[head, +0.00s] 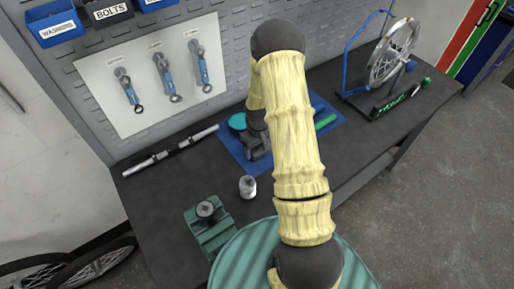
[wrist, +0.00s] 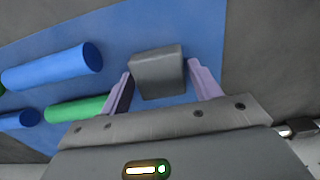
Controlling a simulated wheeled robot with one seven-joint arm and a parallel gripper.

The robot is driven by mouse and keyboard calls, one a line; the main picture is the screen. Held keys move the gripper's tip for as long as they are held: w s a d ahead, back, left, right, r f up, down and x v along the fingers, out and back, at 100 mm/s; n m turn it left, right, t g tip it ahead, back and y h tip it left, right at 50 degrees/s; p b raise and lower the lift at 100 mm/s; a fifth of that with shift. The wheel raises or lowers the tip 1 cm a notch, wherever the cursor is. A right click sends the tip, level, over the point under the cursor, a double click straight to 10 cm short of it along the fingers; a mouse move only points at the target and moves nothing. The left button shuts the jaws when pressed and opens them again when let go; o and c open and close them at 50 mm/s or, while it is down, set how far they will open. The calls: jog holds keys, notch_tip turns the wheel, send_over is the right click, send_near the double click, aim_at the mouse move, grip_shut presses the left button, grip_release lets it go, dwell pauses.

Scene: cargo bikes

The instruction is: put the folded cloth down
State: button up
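A dark grey, block-shaped thing, which I take for the folded cloth (wrist: 158,72), sits between the two pale purple fingers of my gripper (wrist: 160,78) in the wrist view. It fills nearly all the gap, and the fingers appear shut on it. A blue mat (wrist: 207,25) lies beneath; whether the cloth touches it I cannot tell. In the head view my gripper (head: 256,148) is low over the blue mat (head: 232,152) on the dark workbench, partly behind my arm. The cloth cannot be made out there.
Blue cylinders (wrist: 55,68) and a green cylinder (wrist: 75,109) lie left of my gripper. A wheel stand (head: 388,70) is at the right. The bench's left end (head: 150,205) is mostly clear.

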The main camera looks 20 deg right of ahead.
aim_at(257, 150)
jog(key=shift+o, duration=0.8)
jog(key=shift+r, duration=0.2)
notch_tip(257, 150, up, 12)
jog(key=b, duration=0.2)
